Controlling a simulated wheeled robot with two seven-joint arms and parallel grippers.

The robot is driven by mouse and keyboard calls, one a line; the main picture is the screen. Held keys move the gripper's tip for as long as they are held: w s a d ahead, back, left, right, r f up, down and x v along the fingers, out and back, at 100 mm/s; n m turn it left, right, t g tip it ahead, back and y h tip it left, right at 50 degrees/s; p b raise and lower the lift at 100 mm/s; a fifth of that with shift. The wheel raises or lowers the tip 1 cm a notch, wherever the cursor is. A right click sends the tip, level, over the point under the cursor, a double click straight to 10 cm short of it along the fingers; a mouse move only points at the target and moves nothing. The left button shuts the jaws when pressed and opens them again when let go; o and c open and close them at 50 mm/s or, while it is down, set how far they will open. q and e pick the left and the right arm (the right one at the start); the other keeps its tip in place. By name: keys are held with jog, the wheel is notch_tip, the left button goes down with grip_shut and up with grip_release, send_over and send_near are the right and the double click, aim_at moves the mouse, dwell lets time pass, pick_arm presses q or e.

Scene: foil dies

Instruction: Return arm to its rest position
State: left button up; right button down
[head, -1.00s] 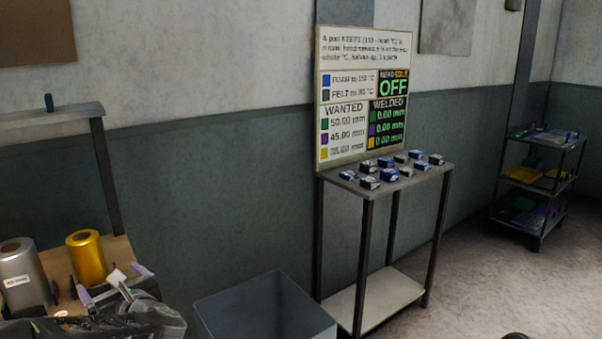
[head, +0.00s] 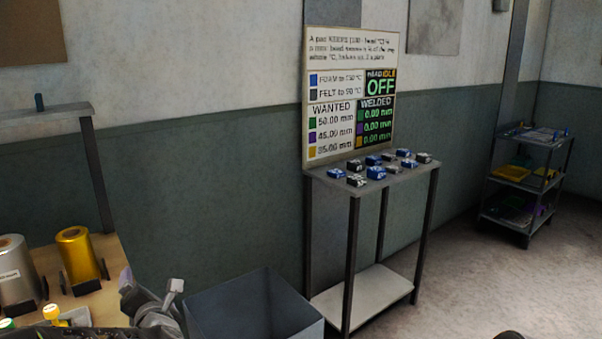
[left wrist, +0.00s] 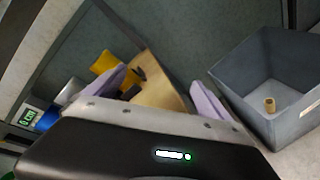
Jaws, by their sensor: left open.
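My left gripper (head: 155,308) shows as a grey body at the bottom left of the head view, between the wooden bench (head: 112,258) and the grey bin (head: 255,308). Its fingers are hard to make out there. In the left wrist view its two lilac fingers (left wrist: 158,80) stand wide apart with nothing between them. The bench's edge and the yellow roll (left wrist: 112,68) lie beyond them, and the bin (left wrist: 235,92) is to the right. My right gripper is not in view.
A gold roll (head: 80,258) and a silver roll (head: 14,278) stand on the bench. A narrow table (head: 400,178) holds several blue and dark pads below a sign (head: 350,100). A shelf cart (head: 530,180) stands far right.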

pick_arm(q)
jog(key=s+d+f+m+g+h+p, duration=0.1)
jog(key=s+d+f+m+g+h, duration=0.2)
jog(key=d+f+m, duration=0.6)
jog(key=s+d+f+m+g+h+p, duration=0.1)
jog(key=s+d+f+m+h, duration=0.35)
jog(key=f+m, duration=0.65)
jog(key=s+d+f+m+g+h+p, duration=0.1)
jog(key=s+d+f+m+g, duration=0.2)
jog(key=s, duration=0.5)
jog(key=s+d+f+m+g+h+p, duration=0.1)
jog(key=s+d+f+m+g+h, duration=0.1)
jog(key=s+d+f, duration=0.3)
jog(key=s+d+f+m+g+h+p, duration=0.1)
jog(key=s+d+f+m+g+p, duration=0.1)
jog(key=s+f, duration=0.6)
jog(key=s+d+m+g, duration=0.1)
jog(key=s+d+m, duration=0.1)
jog(key=s, duration=0.3)
jog(key=shift+s+d+f+m+g, duration=0.2)
jog(key=shift+d+m+g, duration=0.1)
jog(key=shift+d+g, duration=0.15)
